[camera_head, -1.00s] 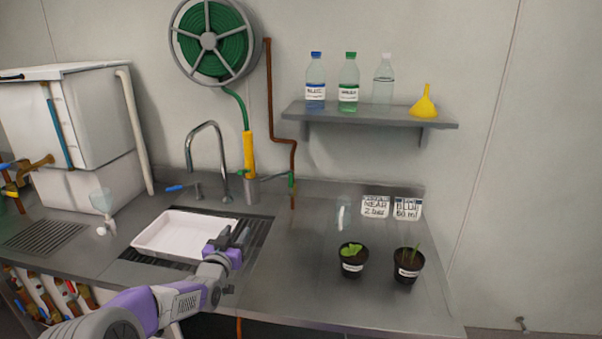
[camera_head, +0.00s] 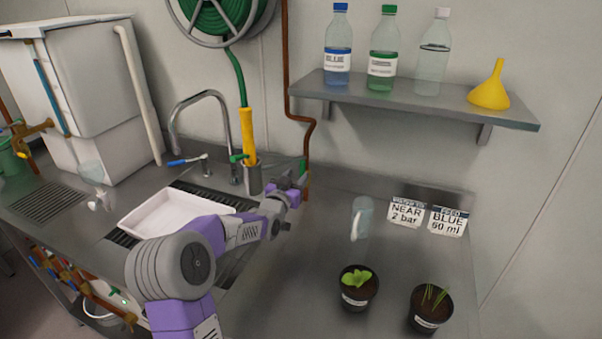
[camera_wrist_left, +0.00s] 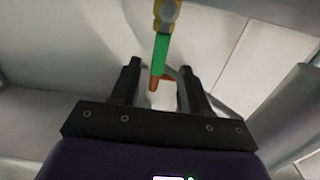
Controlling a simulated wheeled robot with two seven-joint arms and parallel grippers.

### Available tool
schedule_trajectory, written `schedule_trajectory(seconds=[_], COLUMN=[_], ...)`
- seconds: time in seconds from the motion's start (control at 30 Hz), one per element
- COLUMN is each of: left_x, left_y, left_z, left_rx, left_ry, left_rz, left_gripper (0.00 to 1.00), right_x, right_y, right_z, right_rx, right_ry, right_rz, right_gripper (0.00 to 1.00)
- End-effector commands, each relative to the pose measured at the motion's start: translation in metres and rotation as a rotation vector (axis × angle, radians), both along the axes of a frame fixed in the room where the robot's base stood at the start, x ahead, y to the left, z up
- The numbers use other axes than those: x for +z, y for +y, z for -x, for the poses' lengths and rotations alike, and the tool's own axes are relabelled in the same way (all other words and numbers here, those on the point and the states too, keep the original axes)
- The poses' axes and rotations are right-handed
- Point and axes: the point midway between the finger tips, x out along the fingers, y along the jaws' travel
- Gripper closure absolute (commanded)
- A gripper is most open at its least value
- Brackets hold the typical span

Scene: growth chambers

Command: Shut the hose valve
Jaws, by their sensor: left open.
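The hose valve's green lever (camera_head: 303,167) shows in the head view at the lower end of the copper pipe (camera_head: 308,130), behind the sink counter. My left gripper (camera_head: 291,184) is just in front of it and partly hides it. In the left wrist view, the green lever (camera_wrist_left: 160,52) hangs from a brass body (camera_wrist_left: 167,11) beyond my left gripper (camera_wrist_left: 163,75). The lever lines up with the gap between the open, empty fingers. Whether they touch it I cannot tell. My right gripper is out of view.
A yellow hose nozzle (camera_head: 248,137) stands in a metal holder (camera_head: 253,178) left of the valve, near the tap (camera_head: 176,120). A white tray (camera_head: 150,203) lies below my arm. A bottle shelf (camera_head: 420,104) is at upper right; two potted plants stand at front right.

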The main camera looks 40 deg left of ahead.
Motion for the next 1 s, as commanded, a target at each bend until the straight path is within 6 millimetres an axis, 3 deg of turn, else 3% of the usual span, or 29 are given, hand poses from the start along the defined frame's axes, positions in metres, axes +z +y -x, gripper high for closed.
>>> schedule_trajectory(seconds=[0.23,0.63,0.93,1.0], left_x=[0.000,0.000,0.000,0.000], left_y=[0.007,0.009,0.009,0.009], left_z=[-0.026,-0.031,-0.031,-0.031], left_rx=[-0.001,-0.001,-0.001,0.000], left_ry=[0.000,0.001,0.001,0.001], left_rz=[0.001,0.000,0.000,0.000], left_gripper=[0.54,0.54,1.00,1.00], right_x=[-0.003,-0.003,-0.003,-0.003], right_y=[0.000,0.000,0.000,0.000], right_z=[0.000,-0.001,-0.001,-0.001], right_rx=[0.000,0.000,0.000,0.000], right_ry=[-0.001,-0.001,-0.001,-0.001], right_rz=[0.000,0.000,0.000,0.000], right_gripper=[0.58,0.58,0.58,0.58])
